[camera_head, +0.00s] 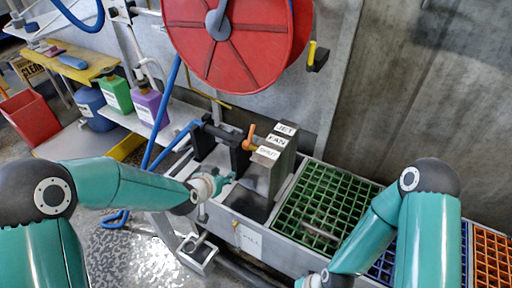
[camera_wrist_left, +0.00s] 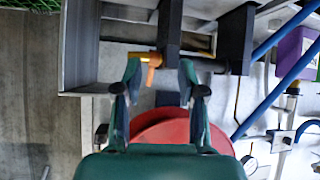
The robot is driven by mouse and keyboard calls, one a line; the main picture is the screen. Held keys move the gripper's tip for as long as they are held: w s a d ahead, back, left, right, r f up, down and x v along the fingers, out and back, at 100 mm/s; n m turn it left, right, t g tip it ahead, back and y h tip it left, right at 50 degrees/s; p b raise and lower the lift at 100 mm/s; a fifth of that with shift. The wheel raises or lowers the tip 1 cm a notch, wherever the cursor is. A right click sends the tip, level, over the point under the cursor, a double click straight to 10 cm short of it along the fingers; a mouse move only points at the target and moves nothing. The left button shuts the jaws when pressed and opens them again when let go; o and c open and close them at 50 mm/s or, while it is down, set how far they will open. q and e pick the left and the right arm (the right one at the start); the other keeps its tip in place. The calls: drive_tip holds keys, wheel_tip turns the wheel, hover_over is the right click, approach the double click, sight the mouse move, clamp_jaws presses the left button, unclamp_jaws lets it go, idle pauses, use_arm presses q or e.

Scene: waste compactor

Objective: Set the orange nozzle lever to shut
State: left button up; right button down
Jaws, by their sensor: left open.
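The orange nozzle lever (camera_head: 250,138) sits at the end of a black nozzle body, beside a grey metal block (camera_head: 262,178) with labels JET (camera_head: 286,128), FAN (camera_head: 277,140) and SHUT (camera_head: 268,152). I cannot tell for sure which label the lever is at. My left gripper (camera_head: 224,181) is below and left of the lever in the head view. In the left wrist view my left gripper (camera_wrist_left: 160,78) is open and empty, with the orange lever (camera_wrist_left: 150,60) showing between and beyond its fingertips. My right gripper (camera_head: 311,281) is cut off at the bottom edge.
A red hose reel (camera_head: 236,40) hangs above the nozzle. A green grid (camera_head: 325,206) and orange grid (camera_head: 492,256) lie to the right. Green (camera_head: 117,94) and purple (camera_head: 148,107) bottles stand on a shelf at left. A blue hose (camera_head: 165,115) runs near my left arm.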

sight(252, 130)
use_arm(q)
drive_tip(key=w+d+r+m+t+b, duration=0.25)
drive_tip(key=w+d+r, duration=0.2)
drive_tip(key=r, duration=0.25)
drive_tip(key=shift+n+t+h, duration=0.25)
drive_tip(key=shift+n+h, duration=0.05)
drive_tip(key=shift+n, duration=0.05)
drive_tip(key=x, duration=1.5)
drive_tip(key=shift+w+a+f, duration=0.1)
drive_tip(key=shift+w+a, duration=0.05)
drive_tip(key=shift+w, duration=0.05)
drive_tip(key=shift+x, duration=0.75)
use_arm(e)
drive_tip(key=shift+f, duration=2.15)
use_arm(q)
drive_tip(key=shift+f, duration=0.1)
clamp_jaws()
